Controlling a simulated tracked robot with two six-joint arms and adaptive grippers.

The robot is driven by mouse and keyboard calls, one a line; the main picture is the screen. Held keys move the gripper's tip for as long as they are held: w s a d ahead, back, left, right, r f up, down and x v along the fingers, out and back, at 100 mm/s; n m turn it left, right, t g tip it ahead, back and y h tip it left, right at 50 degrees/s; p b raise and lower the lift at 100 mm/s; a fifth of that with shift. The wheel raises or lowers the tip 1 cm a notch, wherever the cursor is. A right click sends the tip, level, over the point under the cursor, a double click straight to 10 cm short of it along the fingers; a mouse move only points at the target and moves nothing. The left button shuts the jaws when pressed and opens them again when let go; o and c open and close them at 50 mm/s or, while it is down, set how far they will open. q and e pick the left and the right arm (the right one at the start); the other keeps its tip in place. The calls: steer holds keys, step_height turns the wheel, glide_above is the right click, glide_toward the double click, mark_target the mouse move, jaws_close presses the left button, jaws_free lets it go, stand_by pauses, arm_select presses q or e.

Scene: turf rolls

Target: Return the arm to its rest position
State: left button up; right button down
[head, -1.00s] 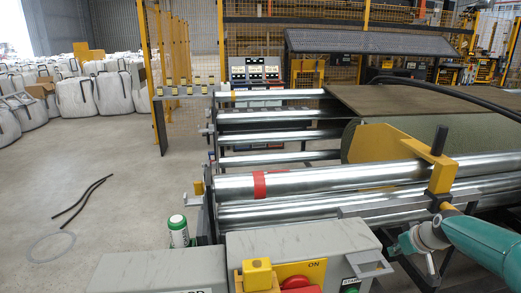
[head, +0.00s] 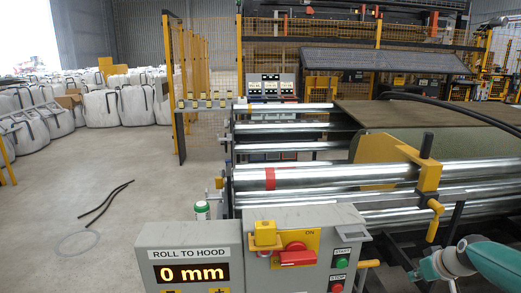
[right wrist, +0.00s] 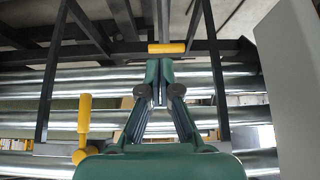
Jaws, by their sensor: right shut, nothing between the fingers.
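My right arm, teal, comes in at the lower right of the head view. Its gripper (head: 440,266) is low in front of the roller machine, apart from the yellow clamp (head: 428,178) above it. In the right wrist view the gripper (right wrist: 158,82) points toward the frame and rollers, its two fingers together with nothing between them. My left arm and gripper are not in view.
The control box (head: 300,235) has a red switch and a display (head: 190,272) reading 0 mm. Steel rollers (head: 330,175) lie behind it. Open floor with a black strip (head: 105,203) is at left; white bags (head: 130,105) stand beyond.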

steer(key=s+a+f+n+g+y+p, duration=0.1)
steer(key=s+a+f+g, duration=0.15)
steer(key=a+f, duration=0.4)
steer(key=s+a+f+g+y+p, duration=0.1)
steer(key=s+a+f, duration=0.3)
steer(key=a+f, duration=0.25)
steer(key=s+a+f+n+g+y, duration=0.1)
steer(key=s+a+f+g, duration=0.1)
steer(key=s+a+f, duration=0.35)
steer(key=s+a+f+m, duration=0.2)
steer(key=s+a, duration=0.4)
steer(key=s, duration=0.3)
steer(key=s+a+f+m+p, duration=0.1)
steer(key=s+a+f+m, duration=0.2)
steer(key=s, duration=0.6)
steer(key=a+f, duration=0.2)
steer(key=a, duration=0.1)
steer(key=shift+s+a+g, duration=0.2)
steer(key=shift+s+g, duration=0.15)
steer(key=shift+s, duration=0.05)
steer(key=shift+d, duration=0.1)
